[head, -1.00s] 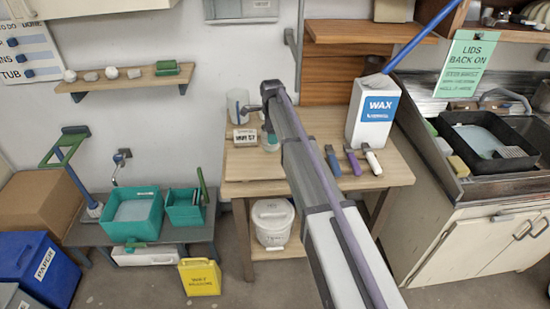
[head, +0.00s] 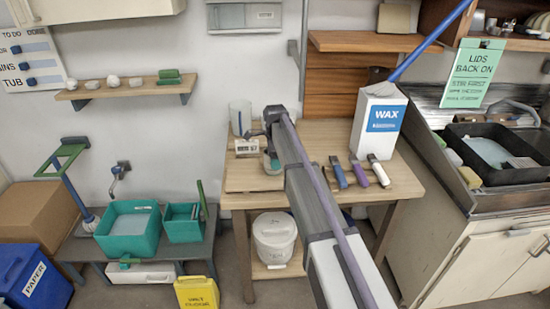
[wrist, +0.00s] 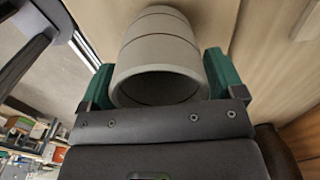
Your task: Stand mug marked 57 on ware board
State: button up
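A grey mug (wrist: 157,62) with dark ring lines fills the middle of the wrist view, its open mouth toward the camera. The green fingers of my gripper (wrist: 160,80) lie against both of its sides. No number shows on the mug. In the head view my gripper (head: 271,152) is over the left part of the table, with the mug (head: 273,166) just below the wrist and partly hidden. The mug is over or on the pale wooden ware board (head: 240,182); contact with the board is unclear.
A small white label block (head: 247,147) and a pale cylinder (head: 240,118) stand behind the board. The wax box (head: 378,125) and several coloured-handled tools (head: 357,172) are on the table's right. A lidded white bucket (head: 274,238) sits below.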

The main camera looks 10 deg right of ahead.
jog(key=shift+o, duration=0.9)
notch_tip(320, 180, up, 13)
jog(key=p, duration=1.3)
jog(key=s+n, duration=1.9)
jog(key=s, duration=1.7)
jog(key=shift+s+a+f+b, duration=0.2)
jog(key=shift+s+f+b, duration=0.15)
jog(key=shift+s, duration=0.05)
